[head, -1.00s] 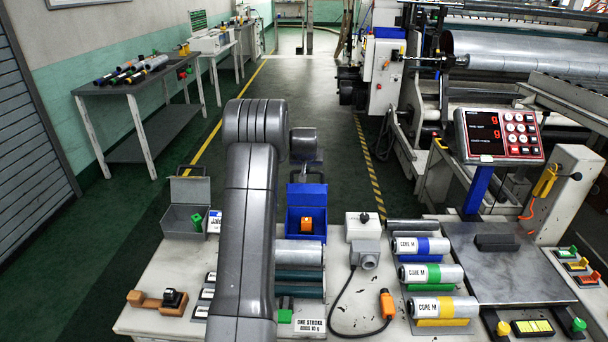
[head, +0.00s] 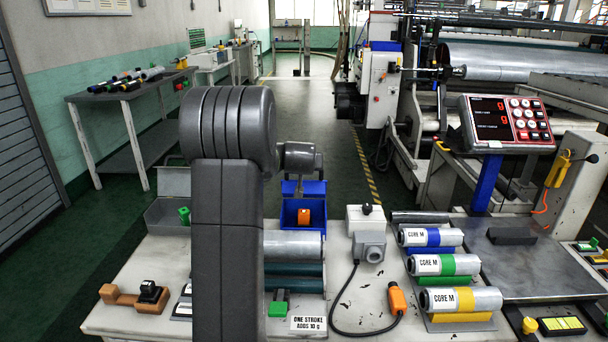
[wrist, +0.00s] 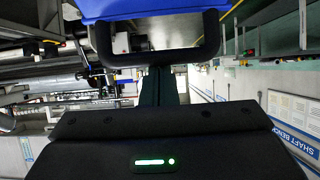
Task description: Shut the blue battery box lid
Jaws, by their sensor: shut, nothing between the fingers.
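The blue battery box (head: 289,213) stands at the back of the workbench in the head view, with an orange block (head: 304,216) inside. Its blue lid (head: 314,188) stands raised at the back of the box. In the wrist view the blue lid (wrist: 150,9) fills the top edge, and its dark U-shaped handle (wrist: 155,57) hangs toward me. My gripper (wrist: 162,80) is shut and empty, its fingers close to the handle's bar. I cannot tell whether they touch it.
A grey open box (head: 165,215) stands left, partly behind my arm. A grey plug housing (head: 366,235) with a cable stands close on the right. Core rolls (head: 445,264) and a scale display (head: 500,124) are farther right.

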